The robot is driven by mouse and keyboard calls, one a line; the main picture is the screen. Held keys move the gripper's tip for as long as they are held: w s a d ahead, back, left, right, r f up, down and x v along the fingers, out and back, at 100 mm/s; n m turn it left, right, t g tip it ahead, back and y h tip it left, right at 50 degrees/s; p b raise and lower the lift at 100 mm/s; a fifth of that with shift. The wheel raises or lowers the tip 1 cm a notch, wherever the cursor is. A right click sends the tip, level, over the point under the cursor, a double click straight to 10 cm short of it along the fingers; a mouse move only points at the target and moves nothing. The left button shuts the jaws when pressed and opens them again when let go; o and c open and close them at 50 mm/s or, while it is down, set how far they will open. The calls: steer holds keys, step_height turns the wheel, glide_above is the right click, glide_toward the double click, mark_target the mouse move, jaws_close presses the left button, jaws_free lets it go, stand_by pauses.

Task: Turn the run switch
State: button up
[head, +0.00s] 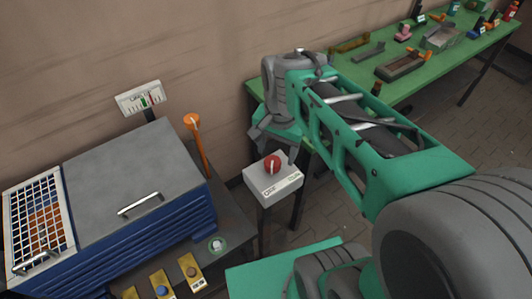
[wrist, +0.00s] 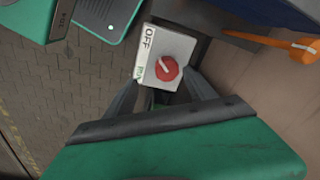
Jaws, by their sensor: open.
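The run switch is a red round knob (head: 272,165) with a white mark, on top of a light grey box (head: 259,182) on a post. The knob also shows in the wrist view (wrist: 168,70), beside a label strip reading OFF at one end and, partly hidden, RUN at the other. The white mark seems to slant toward the OFF end. My gripper (head: 275,143) is above and behind the box in the head view. In the wrist view my gripper (wrist: 162,84) has its dark fingers spread on either side of the box's near edge, empty. Contact with the knob cannot be told.
An orange-topped lever (head: 193,122) stands left of the box, beside a blue cabinet with a grey lid (head: 135,180). A small gauge (head: 140,98) is behind. A green bench (head: 440,75) with parts runs along the wall at right. Buttons (head: 190,270) sit at the front.

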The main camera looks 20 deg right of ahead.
mark_target(272, 161)
steer(key=m, duration=0.1)
steer(key=w+m, duration=0.1)
steer(key=w+m+g, duration=0.1)
steer(key=m, duration=0.1)
steer(key=shift+w+r+p, duration=0.2)
steer(key=shift+r+p, duration=0.05)
steer(key=shift+p, duration=0.05)
steer(key=shift+w+a+f+m, duration=0.1)
steer(key=shift+f+m, duration=0.15)
steer(key=shift+m, duration=0.25)
step_height(272, 161, down, 7)
steer(key=shift+f, duration=0.2)
steer(key=shift+c, duration=0.2)
